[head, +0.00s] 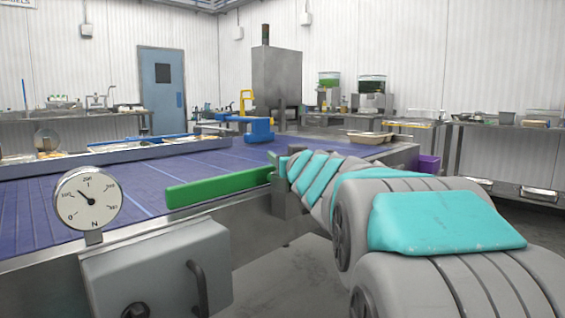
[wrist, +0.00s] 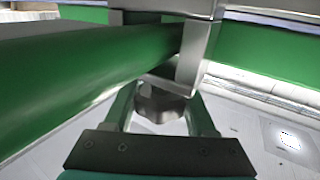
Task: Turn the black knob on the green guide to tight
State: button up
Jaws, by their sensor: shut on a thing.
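The green guide (head: 220,187) is a long bar along the near edge of the blue conveyor in the head view. In the wrist view it crosses the upper left as a thick green bar (wrist: 70,75) and meets a metal bracket (wrist: 190,55). The knob (wrist: 160,107) is below the bracket and looks dark grey and lobed. My gripper (wrist: 161,98) has one finger on each side of the knob and is shut on it. In the head view my arm covers the knob and most of the gripper. The knob's tightness cannot be read.
A round dial gauge (head: 88,199) stands on the left, above a grey box (head: 157,268) with a black handle. The blue conveyor (head: 120,185) runs behind the guide. A blue and yellow fixture (head: 258,130) stands across it. Tan trays (head: 370,136) sit at its far right end.

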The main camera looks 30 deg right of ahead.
jog(key=o, duration=1.4)
jog(key=s, duration=0.5)
jog(key=s+a, duration=0.1)
jog(key=s, duration=0.2)
jog(key=shift+a, duration=0.1)
